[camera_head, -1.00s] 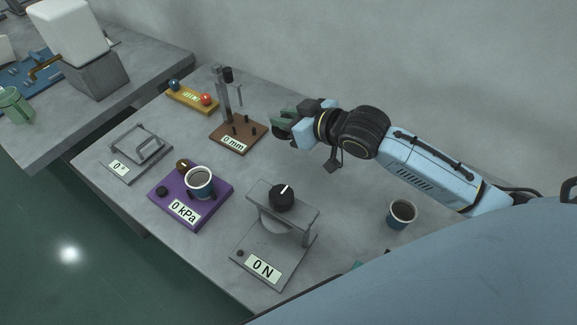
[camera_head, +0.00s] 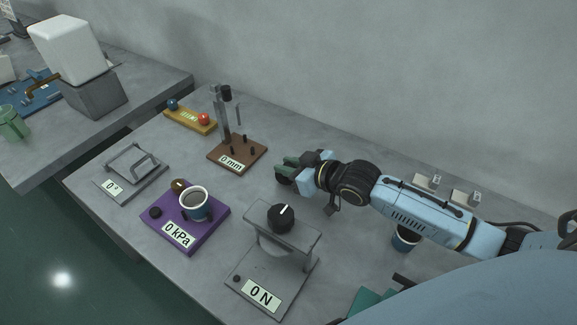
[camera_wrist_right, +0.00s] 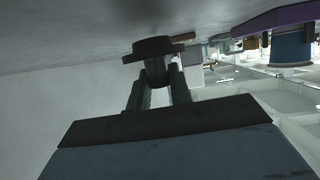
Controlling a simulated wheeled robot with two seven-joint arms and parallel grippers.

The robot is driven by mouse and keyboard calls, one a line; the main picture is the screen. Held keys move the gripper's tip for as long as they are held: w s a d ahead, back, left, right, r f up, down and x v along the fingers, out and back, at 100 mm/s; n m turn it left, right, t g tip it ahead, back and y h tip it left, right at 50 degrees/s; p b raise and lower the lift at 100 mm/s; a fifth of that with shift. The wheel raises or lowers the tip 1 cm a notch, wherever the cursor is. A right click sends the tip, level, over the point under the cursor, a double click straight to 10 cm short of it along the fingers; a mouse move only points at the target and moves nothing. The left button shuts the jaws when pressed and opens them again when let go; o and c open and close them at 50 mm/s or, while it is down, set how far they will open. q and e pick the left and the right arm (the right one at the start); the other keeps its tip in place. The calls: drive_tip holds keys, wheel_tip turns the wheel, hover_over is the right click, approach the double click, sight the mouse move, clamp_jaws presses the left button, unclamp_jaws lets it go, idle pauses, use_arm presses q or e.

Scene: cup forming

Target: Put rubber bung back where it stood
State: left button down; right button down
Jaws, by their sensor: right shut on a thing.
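The rubber bung, a dark flanged plug, shows in the right wrist view (camera_wrist_right: 152,46) between the two fingers. In the head view the dark bung (camera_head: 284,181) shows at the fingertips, partly hidden by them. My right gripper (camera_head: 287,168) is shut on it, over the table's back middle, to the right of the brown 0 mm stand. The fingers also show in the right wrist view (camera_wrist_right: 158,85). I cannot tell whether the bung touches the table. My left gripper is not in view.
On the table (camera_head: 130,210) stand the brown 0 mm stand (camera_head: 237,155), the purple 0 kPa base (camera_head: 180,232) with a blue cup (camera_head: 195,206), and the grey 0 N press (camera_head: 270,270). Bare tabletop lies around the bung.

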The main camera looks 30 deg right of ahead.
drive_tip(key=shift+f, duration=0.45)
drive_tip(key=shift+f, duration=0.1)
drive_tip(key=c, duration=1.3)
unclamp_jaws()
drive_tip(key=shift+s+f, duration=0.1)
